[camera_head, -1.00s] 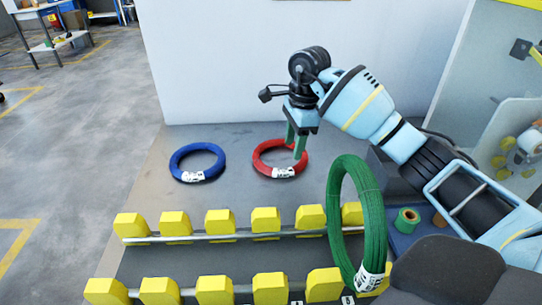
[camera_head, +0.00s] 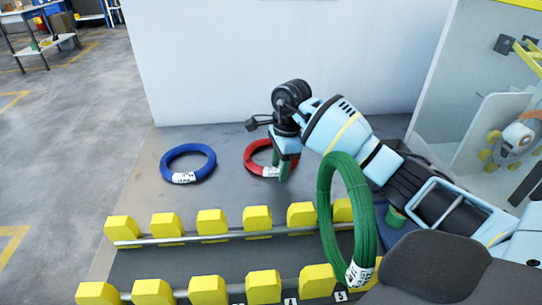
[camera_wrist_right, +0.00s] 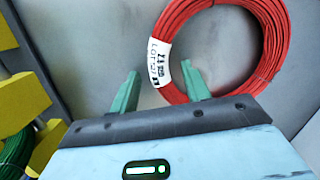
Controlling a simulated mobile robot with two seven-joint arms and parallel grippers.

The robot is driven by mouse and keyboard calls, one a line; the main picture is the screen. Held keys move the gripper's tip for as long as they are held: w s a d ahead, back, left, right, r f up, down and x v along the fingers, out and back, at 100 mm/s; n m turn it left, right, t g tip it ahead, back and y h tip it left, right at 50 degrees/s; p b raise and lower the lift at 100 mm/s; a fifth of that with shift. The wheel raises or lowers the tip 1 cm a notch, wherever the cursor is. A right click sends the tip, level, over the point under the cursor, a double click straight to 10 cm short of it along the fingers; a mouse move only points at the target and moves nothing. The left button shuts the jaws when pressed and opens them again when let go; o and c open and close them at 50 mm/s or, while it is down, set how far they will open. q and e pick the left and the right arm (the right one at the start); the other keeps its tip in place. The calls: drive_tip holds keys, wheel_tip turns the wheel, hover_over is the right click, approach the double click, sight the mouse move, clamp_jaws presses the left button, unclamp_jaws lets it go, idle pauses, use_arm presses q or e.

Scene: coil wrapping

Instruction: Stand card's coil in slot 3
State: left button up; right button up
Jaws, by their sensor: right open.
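A red coil (camera_head: 249,157) lies flat on the grey table behind the rack, its white label toward the front. My right gripper (camera_head: 281,166) is open at the coil's front right. In the right wrist view the red coil (camera_wrist_right: 268,40) shows its label just beyond and between the open fingertips (camera_wrist_right: 160,76); I cannot tell if they touch it. A blue coil (camera_head: 166,162) lies flat to the left. A green coil (camera_head: 325,205) stands upright at the rack's right end. The rack (camera_head: 180,239) has yellow posts in two rows; labels 4 and 5 show. No card is readable.
A green spool (camera_head: 395,217) sits right of the green coil, beside my right forearm. A white wall (camera_head: 220,60) stands behind the table. A clear panel with a machine (camera_head: 505,150) is at the right. The table between the blue and red coils is free.

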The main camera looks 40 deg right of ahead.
drive_tip(key=shift+c, duration=0.5)
clamp_jaws()
wheel_tip(320, 180, up, 10)
idle(0.5)
